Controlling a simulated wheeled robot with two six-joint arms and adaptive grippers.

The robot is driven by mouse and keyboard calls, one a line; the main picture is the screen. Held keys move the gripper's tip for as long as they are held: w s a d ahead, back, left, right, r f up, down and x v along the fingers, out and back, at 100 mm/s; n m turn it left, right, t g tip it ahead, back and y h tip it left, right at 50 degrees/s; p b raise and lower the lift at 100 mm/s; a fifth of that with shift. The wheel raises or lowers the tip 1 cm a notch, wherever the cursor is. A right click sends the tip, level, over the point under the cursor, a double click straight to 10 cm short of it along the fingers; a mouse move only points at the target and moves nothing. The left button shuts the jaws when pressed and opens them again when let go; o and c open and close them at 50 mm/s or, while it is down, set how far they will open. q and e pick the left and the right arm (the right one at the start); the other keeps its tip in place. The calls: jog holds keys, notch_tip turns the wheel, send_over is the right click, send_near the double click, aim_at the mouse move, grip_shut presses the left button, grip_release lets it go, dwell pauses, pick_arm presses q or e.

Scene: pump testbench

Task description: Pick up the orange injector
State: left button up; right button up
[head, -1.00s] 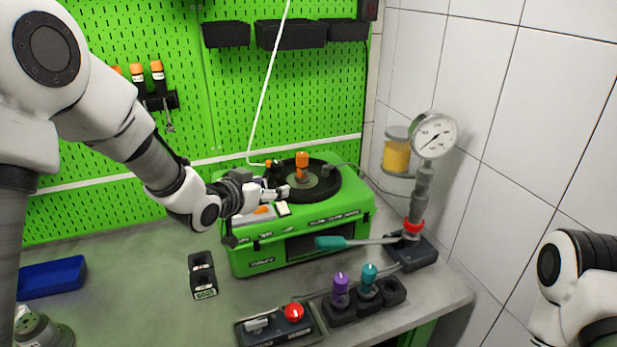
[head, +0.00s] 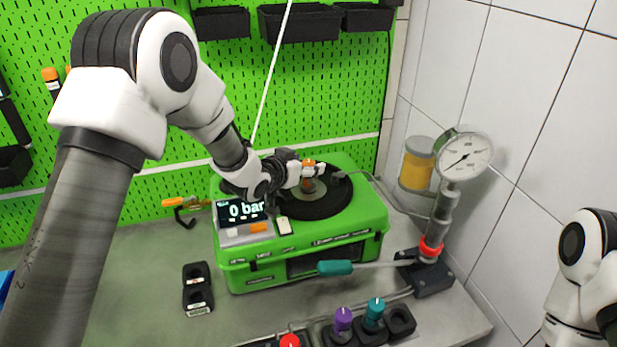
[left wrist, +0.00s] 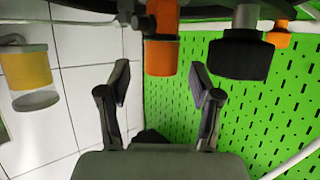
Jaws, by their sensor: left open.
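The orange injector (head: 309,161) stands upright in the black round turntable (head: 330,205) on top of the green test bench. My left gripper (head: 312,172) is at the injector, partly covering it in the head view. In the left wrist view the picture is inverted. The orange injector (left wrist: 161,52) hangs there between and beyond the two spread fingertips of my left gripper (left wrist: 160,74). The fingers are open, with a gap on each side of the injector. My right gripper is outside both views; only part of the right arm shows at the right edge.
The bench's screen (head: 241,210) reads 0 bar. A pressure gauge (head: 464,157) with a teal-handled lever (head: 335,267) stands to the right. Purple (head: 342,322) and teal injectors (head: 374,312) stand in front. A black two-hole holder (head: 198,288) lies left of the bench.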

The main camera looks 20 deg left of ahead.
pick_arm(q)
jog(key=x, duration=0.2)
jog(key=shift+w+f, duration=0.2)
jog(key=shift+s+a+r, duration=0.1)
jog(key=shift+s+r, duration=0.15)
jog(key=shift+s, duration=0.15)
grip_shut()
jog(key=shift+w, duration=0.15)
